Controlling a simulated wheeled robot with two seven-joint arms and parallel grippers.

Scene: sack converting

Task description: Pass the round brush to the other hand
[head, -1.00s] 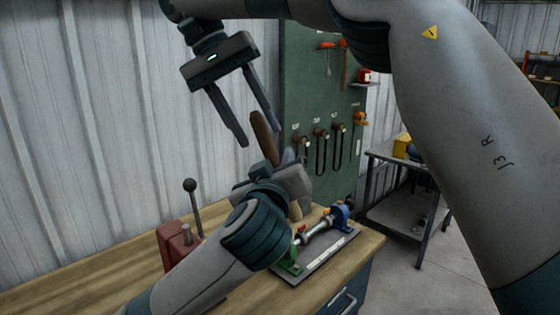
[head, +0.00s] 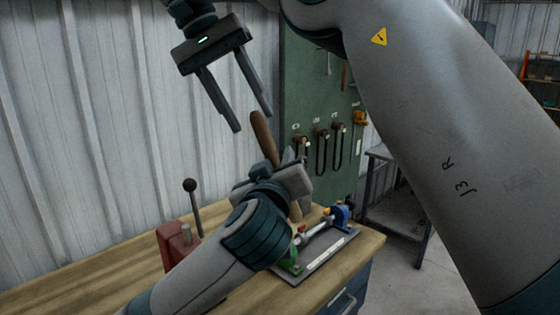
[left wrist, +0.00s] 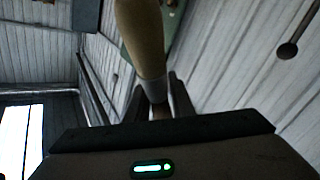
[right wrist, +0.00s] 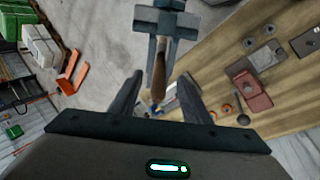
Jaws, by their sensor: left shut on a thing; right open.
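The round brush has a brown wooden handle (head: 265,138) that sticks up, tilted, out of my left gripper (head: 288,168). The left gripper is shut on it above the bench. In the left wrist view the handle (left wrist: 142,35) and a pale metal collar (left wrist: 154,88) show between the fingers; the bristles are not clear. My right gripper (head: 252,122) is open, fingers pointing down, near the handle's upper end. In the right wrist view the handle (right wrist: 159,70) points in between the open right fingers (right wrist: 159,80), with no clear contact.
The wooden bench (head: 110,277) carries a red lever tool (head: 180,243) and a fixture plate (head: 318,262) with blue and green mounts, under the left gripper. A green tool board (head: 300,75) stands behind. A grey side table (head: 395,215) is at right.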

